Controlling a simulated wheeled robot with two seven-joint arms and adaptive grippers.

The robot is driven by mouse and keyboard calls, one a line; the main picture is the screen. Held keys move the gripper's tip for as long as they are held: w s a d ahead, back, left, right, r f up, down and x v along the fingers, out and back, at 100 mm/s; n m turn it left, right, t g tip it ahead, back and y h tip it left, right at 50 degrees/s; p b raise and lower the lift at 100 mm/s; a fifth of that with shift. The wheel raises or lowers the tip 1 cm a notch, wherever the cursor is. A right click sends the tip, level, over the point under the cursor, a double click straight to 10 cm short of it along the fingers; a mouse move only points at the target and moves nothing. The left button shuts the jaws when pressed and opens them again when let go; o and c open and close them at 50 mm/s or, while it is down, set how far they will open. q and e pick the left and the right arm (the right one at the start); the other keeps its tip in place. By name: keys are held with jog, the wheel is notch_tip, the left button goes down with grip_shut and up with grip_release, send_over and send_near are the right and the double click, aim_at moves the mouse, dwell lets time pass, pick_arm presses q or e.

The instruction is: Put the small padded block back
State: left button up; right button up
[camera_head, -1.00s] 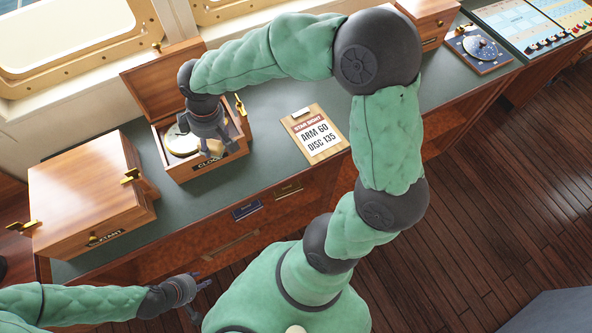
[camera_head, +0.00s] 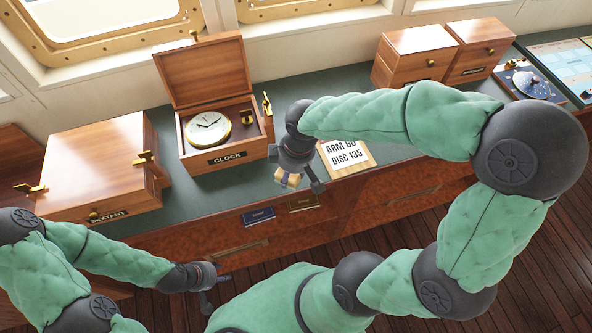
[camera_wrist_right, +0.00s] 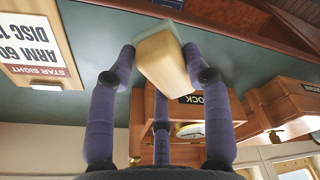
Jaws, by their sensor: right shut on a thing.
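My right gripper (camera_head: 298,184) is shut on a small pale wooden block (camera_wrist_right: 163,62) with a grey-green pad on one end. The block (camera_head: 287,180) is held above the counter's front edge, right of the clock box. The open clock box (camera_head: 226,160) stands on the counter with its lid up. A round brass clock (camera_head: 208,127) sits inside it, with a small brass piece (camera_head: 246,117) beside it. My left gripper (camera_head: 218,288) is low in front of the counter, empty, its fingers apart.
A closed sextant box (camera_head: 110,165) stands left of the clock box. A clipboard (camera_head: 347,155) lies under my right arm. Two wooden boxes (camera_head: 415,55) (camera_head: 480,48) and a dial instrument (camera_head: 527,83) stand further right. Green counter (camera_head: 300,85) is bare behind my right gripper.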

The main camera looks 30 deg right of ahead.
jog(key=w+d+f, duration=0.1)
jog(key=f, duration=0.1)
jog(key=w+d+f+b, duration=0.1)
jog(key=w+d+f, duration=0.2)
jog(key=w+f, duration=0.1)
jog(key=shift+d+f+b, duration=0.1)
jog(key=shift+d+b, duration=0.05)
jog(key=shift+b, duration=0.2)
jog(key=shift+d+f, duration=0.15)
jog(key=shift+f, duration=0.1)
jog(key=shift+w+f+b, duration=0.2)
jog(key=shift+f+b, duration=0.45)
jog(key=shift+f, duration=0.95)
jog(key=shift+f, duration=0.1)
jog(key=shift+f, duration=0.15)
jog(key=o, duration=1.1)
jog(key=shift+d+r, duration=0.1)
jog(key=shift+r, duration=0.5)
notch_tip(320, 180, up, 11)
jog(key=s+d+p, duration=0.1)
jog(key=p, duration=0.2)
jog(key=shift+s, duration=0.35)
